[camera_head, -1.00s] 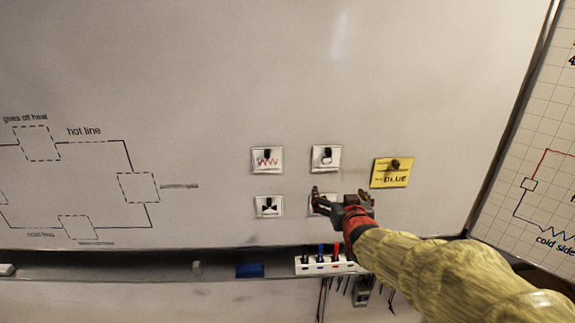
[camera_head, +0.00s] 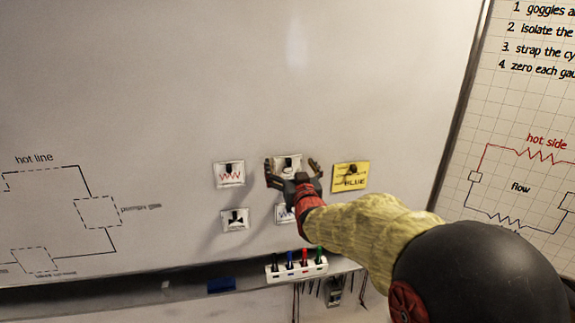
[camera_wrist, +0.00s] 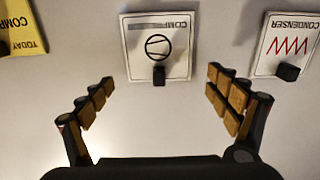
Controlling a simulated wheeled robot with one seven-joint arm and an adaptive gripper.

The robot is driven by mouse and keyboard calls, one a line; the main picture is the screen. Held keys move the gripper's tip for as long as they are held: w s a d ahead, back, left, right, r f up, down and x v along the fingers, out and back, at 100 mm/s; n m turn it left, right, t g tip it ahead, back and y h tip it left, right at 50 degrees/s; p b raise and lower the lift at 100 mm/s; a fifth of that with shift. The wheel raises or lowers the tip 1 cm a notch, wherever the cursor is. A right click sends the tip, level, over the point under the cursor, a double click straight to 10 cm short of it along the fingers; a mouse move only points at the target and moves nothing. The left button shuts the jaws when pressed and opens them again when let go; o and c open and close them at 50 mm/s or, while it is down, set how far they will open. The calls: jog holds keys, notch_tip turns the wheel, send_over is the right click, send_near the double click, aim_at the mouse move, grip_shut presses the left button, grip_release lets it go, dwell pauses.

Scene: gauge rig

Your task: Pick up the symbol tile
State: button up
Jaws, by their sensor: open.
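Several white symbol tiles hang on the whiteboard, each with a dark knob. The upper right tile (camera_head: 287,160) has a circle symbol and shows upside down in the wrist view (camera_wrist: 145,62), labelled "COMP...", its knob towards my gripper. My gripper (camera_head: 292,172) is open and empty just below and in front of this tile. In the wrist view the tile lies ahead, between the line of the two fingers (camera_wrist: 157,92), apart from them. The condenser tile (camera_head: 229,176) with a red zigzag is to its left. A fan-symbol tile (camera_head: 235,220) is below that. My gripper partly hides the lower right tile (camera_head: 281,213).
Below are a ledge with a white marker holder (camera_head: 290,270) and a blue block (camera_head: 221,285). A gridded board (camera_head: 535,150) stands at the right. The whiteboard above the tiles is clear.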

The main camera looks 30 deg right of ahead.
jog(key=shift+w+d, duration=0.2)
jog(key=shift+w, duration=0.35)
jog(key=shift+s+a+r, duration=0.1)
jog(key=shift+s, duration=0.1)
jog(key=c, duration=2.3)
grip_shut()
